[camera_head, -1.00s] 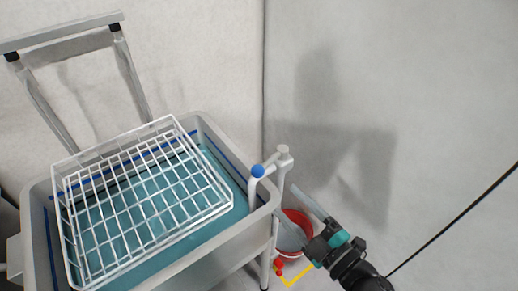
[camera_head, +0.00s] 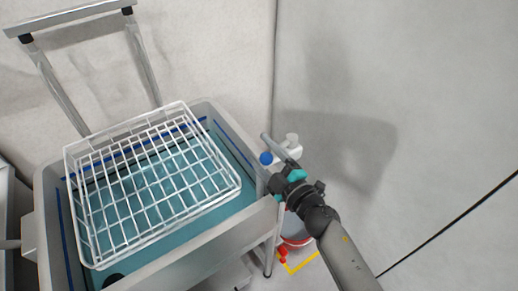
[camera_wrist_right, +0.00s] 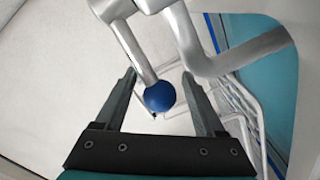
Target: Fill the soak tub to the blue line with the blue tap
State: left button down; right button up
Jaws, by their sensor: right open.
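The grey soak tub (camera_head: 205,262) holds teal water (camera_head: 150,235). A blue line (camera_head: 236,149) runs around its inner wall, and the water surface lies below it. The blue tap (camera_head: 266,158) has a round blue knob on a pale lever at the tub's right rim. In the right wrist view the blue knob (camera_wrist_right: 159,96) sits between the two dark fingers. My right gripper (camera_head: 261,151) is open, with its fingers on either side of the knob; whether they touch it, I cannot tell. My left gripper is not in view.
A white wire basket (camera_head: 160,180) sits over the tub. A grey frame (camera_head: 145,70) rises behind it. Below the right arm are a red-rimmed bucket (camera_head: 297,240), a red knob (camera_head: 282,256) and a yellow bar (camera_head: 303,263). The right wall side is clear.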

jog(key=shift+w+a, duration=0.4)
jog(key=shift+w, duration=0.15)
jog(key=shift+c, duration=0.3)
grip_shut()
dwell(0.8)
